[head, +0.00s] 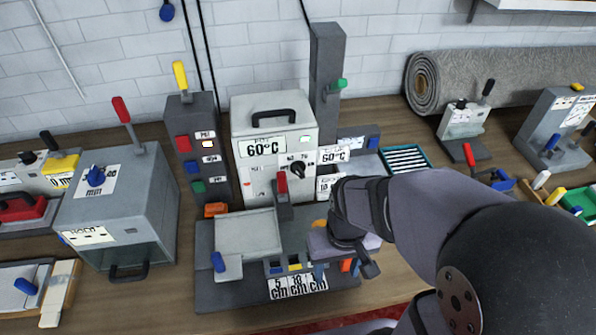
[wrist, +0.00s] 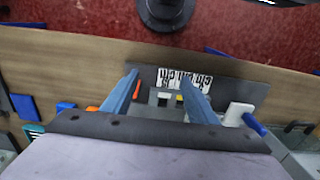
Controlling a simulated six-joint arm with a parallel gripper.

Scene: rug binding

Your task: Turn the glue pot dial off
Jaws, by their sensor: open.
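The glue pot (head: 246,178) is a white box with a black top handle and a 60°C display, standing behind the grey press base. Its black dial (head: 298,167) is on the right of the front face, with small numbers around it; its exact pointer direction is too small to read. My gripper (head: 337,271) is open and empty, low over the front of the grey base, right of and nearer than the pot. In the wrist view my gripper (wrist: 160,88) shows two spread blue fingers pointing at the base's cm labels. The dial is not in the wrist view.
A red-tipped lever (head: 282,184) rises in front of the pot, left of the dial. A grey column with a green knob (head: 338,84) stands behind right. A button box (head: 197,150) is left of the pot. A teal tray (head: 405,158) lies right.

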